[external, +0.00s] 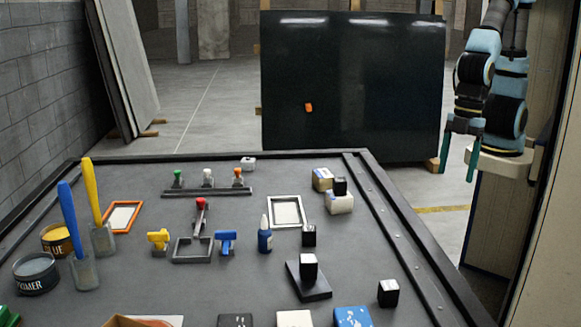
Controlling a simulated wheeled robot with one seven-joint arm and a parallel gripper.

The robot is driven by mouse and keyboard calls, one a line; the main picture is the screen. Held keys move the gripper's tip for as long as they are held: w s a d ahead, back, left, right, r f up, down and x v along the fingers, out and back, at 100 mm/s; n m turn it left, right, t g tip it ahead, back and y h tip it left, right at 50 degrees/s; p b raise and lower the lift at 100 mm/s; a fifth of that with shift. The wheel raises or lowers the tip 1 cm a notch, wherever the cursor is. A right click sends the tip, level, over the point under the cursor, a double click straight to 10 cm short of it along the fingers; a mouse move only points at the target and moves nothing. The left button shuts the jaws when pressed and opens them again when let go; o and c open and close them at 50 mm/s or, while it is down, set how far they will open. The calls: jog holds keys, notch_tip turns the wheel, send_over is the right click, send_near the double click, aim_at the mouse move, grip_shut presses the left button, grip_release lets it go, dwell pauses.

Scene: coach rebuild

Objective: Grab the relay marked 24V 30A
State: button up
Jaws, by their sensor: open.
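Several small dark blocks with pale tops, which look like relays, are on the grey table. One block (309,236) stands beside the white frame. Another block (308,267) stands on a flat dark plate (318,291). A third block (388,293) stands alone near the right front. A further dark block (340,186) sits at the pale boxes at the back right. No marking is readable, so I cannot tell which is 24V 30A. My gripper (460,158) is open and empty, fingers pointing down, beyond the table's right edge and far from the blocks.
Pale boxes (339,203), a blue bottle (265,237), a white frame (286,226) and yellow and blue clamps stand mid-table. Tins and brushes are at the left, boxes along the front. A raised rail (415,231) edges the right side.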

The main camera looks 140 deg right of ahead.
jog(key=w+d+m+t+y+b, duration=0.15)
jog(key=w+d+m+y, duration=0.55)
jog(key=w+d+m, duration=0.8)
jog(key=w+d+r+m+t+y+b, duration=0.1)
jog(key=w+d+m+t, duration=0.15)
jog(key=d+m, duration=0.4)
jog(key=w+d+m+t+y, duration=0.1)
jog(key=d+m+t, duration=0.35)
jog(key=d, duration=0.35)
send_near(308, 232)
jog(key=shift+s+d+f+m, duration=0.15)
jog(key=shift+s+d+m, duration=0.15)
jog(key=shift+s+d, duration=0.6)
jog(key=shift+w+f, duration=0.25)
jog(key=p+x, duration=0.1)
jog(key=x, duration=0.4)
jog(key=shift+w+a, duration=0.1)
jog(key=shift+a, duration=0.05)
jog(key=p+x, duration=0.1)
jog(key=x, duration=0.1)
jog(key=p+x, duration=0.1)
jog(key=x, duration=0.1)
jog(key=shift+a, duration=0.35)
jog(key=shift+w+a+f, duration=0.2)
jog(key=shift+a+f, duration=0.05)
grip_shut()
